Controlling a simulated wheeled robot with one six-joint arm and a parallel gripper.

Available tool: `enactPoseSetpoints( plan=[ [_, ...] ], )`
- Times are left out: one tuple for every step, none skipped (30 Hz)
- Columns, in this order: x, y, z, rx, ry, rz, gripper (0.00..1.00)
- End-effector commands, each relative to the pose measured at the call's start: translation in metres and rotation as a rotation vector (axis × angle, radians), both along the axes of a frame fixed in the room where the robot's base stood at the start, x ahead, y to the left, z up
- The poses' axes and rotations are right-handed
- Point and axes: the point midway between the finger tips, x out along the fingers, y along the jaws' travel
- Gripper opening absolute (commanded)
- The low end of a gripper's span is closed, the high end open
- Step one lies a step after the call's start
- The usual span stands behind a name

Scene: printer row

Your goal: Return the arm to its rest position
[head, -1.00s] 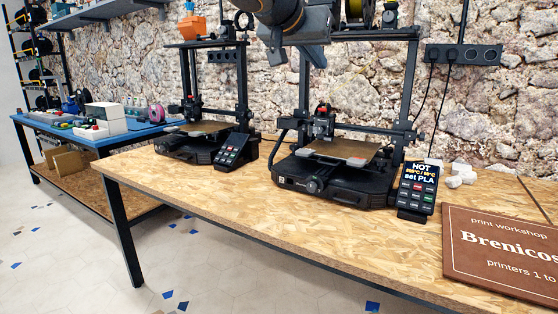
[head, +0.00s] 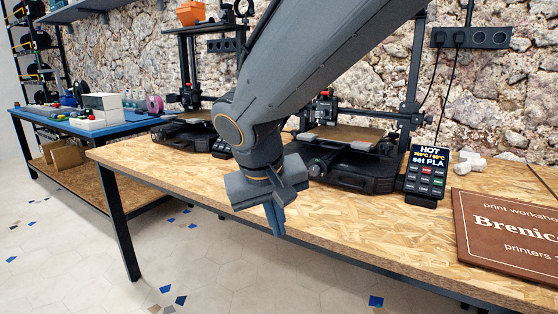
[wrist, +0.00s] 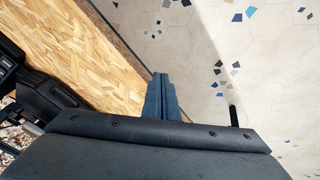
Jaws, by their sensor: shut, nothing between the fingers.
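My gripper (head: 275,220) is shut and empty in the head view. It points down at the front edge of the wooden bench, in front of the printers. My arm reaches down to it from the upper right and hides part of both printers. In the wrist view my gripper's closed fingers (wrist: 160,92) show over the line between the bench top and the floor.
The bench (head: 340,225) carries a right printer (head: 355,170), a left printer (head: 180,132), a control panel (head: 425,172) reading HOT and set PLA, and a brown sign (head: 505,235). A blue table (head: 100,130) stands at left. The tiled floor (head: 60,250) in front is clear.

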Motion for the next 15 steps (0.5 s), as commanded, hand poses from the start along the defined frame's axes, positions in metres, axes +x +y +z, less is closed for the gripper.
enactPoseSetpoints(
  plan=[
    [-0.019,0.003,-0.030,0.006,0.059,0.046,0.00],
    [-0.029,0.005,-0.043,0.012,0.089,0.071,0.00],
    [-0.041,0.007,-0.058,0.020,0.125,0.102,0.00],
    [-0.050,0.008,-0.068,0.025,0.149,0.123,0.00],
    [-0.059,0.010,-0.077,0.031,0.170,0.143,0.00],
    [-0.069,0.011,-0.088,0.039,0.195,0.166,0.00],
    [-0.076,0.012,-0.095,0.044,0.213,0.182,0.00],
    [-0.082,0.012,-0.102,0.049,0.229,0.197,0.00],
    [-0.091,0.013,-0.111,0.056,0.249,0.216,0.00],
    [-0.097,0.013,-0.117,0.061,0.264,0.229,0.00],
    [-0.103,0.013,-0.123,0.066,0.277,0.242,0.00],
    [-0.111,0.013,-0.131,0.073,0.293,0.259,0.00],
    [-0.116,0.014,-0.136,0.078,0.305,0.270,0.00],
    [-0.122,0.014,-0.141,0.082,0.317,0.281,0.00],
    [-0.129,0.014,-0.148,0.088,0.330,0.295,0.00]
  ],
)
